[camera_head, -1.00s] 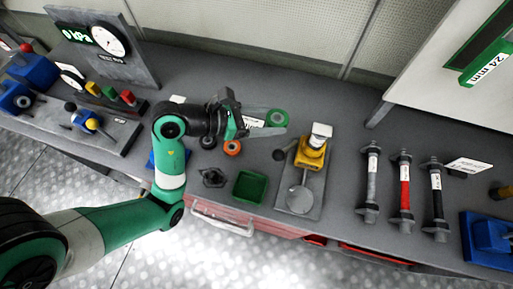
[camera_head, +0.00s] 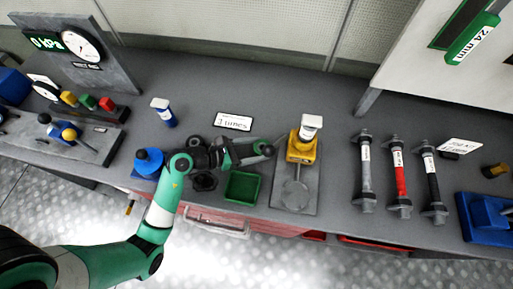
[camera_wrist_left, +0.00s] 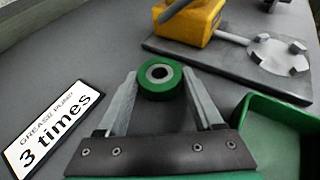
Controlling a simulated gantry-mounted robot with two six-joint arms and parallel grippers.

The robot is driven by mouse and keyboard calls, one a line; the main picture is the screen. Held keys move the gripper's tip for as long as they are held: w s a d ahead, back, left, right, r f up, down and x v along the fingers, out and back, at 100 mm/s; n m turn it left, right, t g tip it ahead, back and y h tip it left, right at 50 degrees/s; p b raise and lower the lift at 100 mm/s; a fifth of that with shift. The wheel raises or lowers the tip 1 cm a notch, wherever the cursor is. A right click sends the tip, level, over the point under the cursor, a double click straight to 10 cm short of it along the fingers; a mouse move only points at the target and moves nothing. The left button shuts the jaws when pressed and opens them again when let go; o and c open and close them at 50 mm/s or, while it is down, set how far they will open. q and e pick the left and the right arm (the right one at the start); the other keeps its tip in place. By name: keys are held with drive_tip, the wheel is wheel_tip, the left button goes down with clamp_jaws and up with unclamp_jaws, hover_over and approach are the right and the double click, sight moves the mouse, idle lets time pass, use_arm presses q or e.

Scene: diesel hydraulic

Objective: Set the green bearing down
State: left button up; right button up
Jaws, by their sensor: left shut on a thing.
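The green bearing (camera_wrist_left: 160,80) is a green ring with a metal inner race and a dark bore. In the left wrist view it sits between the fingertips of my left gripper (camera_wrist_left: 160,88), which is shut on it. In the head view my left gripper (camera_head: 262,149) is over the bench, just left of the yellow grease pump and behind the green tray. The bearing is hardly distinguishable there. Whether it touches the bench is unclear. My right gripper is not in view.
The yellow grease pump (camera_head: 302,148) stands on a grey plate (camera_head: 295,203). A green tray (camera_head: 243,187) is near the front edge. A "3 times" sign (camera_head: 233,121) lies behind the gripper. Bare bench lies behind the sign.

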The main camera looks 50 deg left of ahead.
use_arm(q)
drive_tip(key=shift+r, duration=0.1)
drive_tip(key=o, duration=1.4)
drive_tip(key=shift+s+a+r, duration=0.15)
drive_tip(key=shift+s+a, duration=0.05)
drive_tip(key=shift+s, duration=0.05)
drive_tip(key=v, duration=1.1)
drive_tip(key=shift+s, duration=0.25)
